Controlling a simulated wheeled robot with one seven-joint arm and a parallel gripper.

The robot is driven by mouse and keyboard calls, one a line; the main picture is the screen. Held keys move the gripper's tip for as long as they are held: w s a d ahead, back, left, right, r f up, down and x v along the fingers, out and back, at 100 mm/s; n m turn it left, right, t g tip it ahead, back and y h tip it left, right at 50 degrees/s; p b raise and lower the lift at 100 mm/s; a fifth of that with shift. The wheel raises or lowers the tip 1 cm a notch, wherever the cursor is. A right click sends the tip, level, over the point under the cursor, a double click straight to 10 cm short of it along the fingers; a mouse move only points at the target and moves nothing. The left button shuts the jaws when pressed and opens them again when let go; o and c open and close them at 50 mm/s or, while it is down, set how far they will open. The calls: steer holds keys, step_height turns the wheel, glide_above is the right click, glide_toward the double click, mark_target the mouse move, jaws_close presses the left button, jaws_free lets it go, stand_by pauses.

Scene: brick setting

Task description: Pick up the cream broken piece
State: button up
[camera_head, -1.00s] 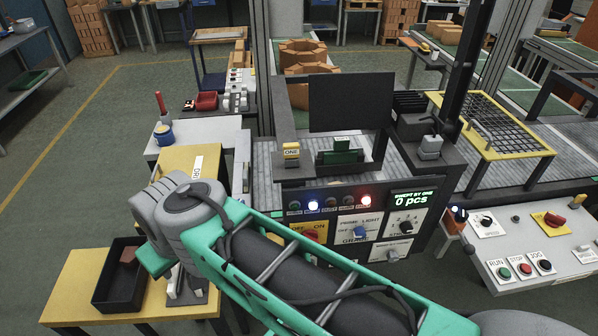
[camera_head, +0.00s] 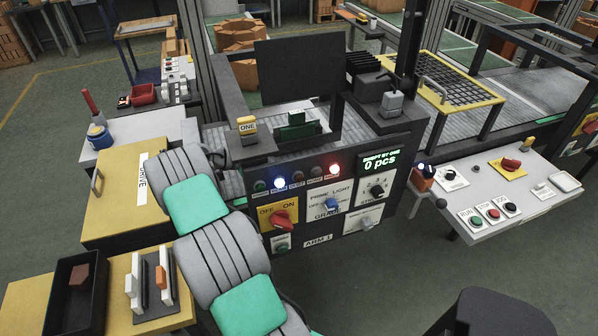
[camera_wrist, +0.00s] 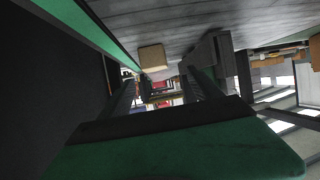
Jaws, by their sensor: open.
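A small cream or tan block (camera_wrist: 152,57) rests on a grey surface in the wrist view; it may be the cream broken piece, but I cannot make out a broken edge. My gripper (camera_wrist: 160,78) shows in the wrist view with its two dark fingers apart and nothing between them. The block lies beyond the fingertips, apart from them. In the head view my gripper is hidden, and I do not see the cream piece there.
A grey machine with a control panel (camera_head: 322,241) and dark screen (camera_head: 298,70) stands ahead. At left are a yellow cabinet (camera_head: 112,212) and a black bin (camera_head: 96,312) holding a brown piece (camera_head: 79,274). A white control desk (camera_head: 515,200) is at right. Open floor lies between.

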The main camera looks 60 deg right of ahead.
steer(key=shift+m+g, duration=0.3)
steer(key=shift+g, duration=0.1)
steer(key=p+x, duration=0.1)
steer(key=x, duration=0.3)
steer(key=p+x, duration=0.2)
steer(key=x, duration=0.2)
steer(key=shift+s+d, duration=0.1)
steer(key=shift+s, duration=0.5)
steer(key=shift+s+d+f, duration=0.1)
steer(key=shift+c, duration=0.4)
steer(key=c, duration=1.4)
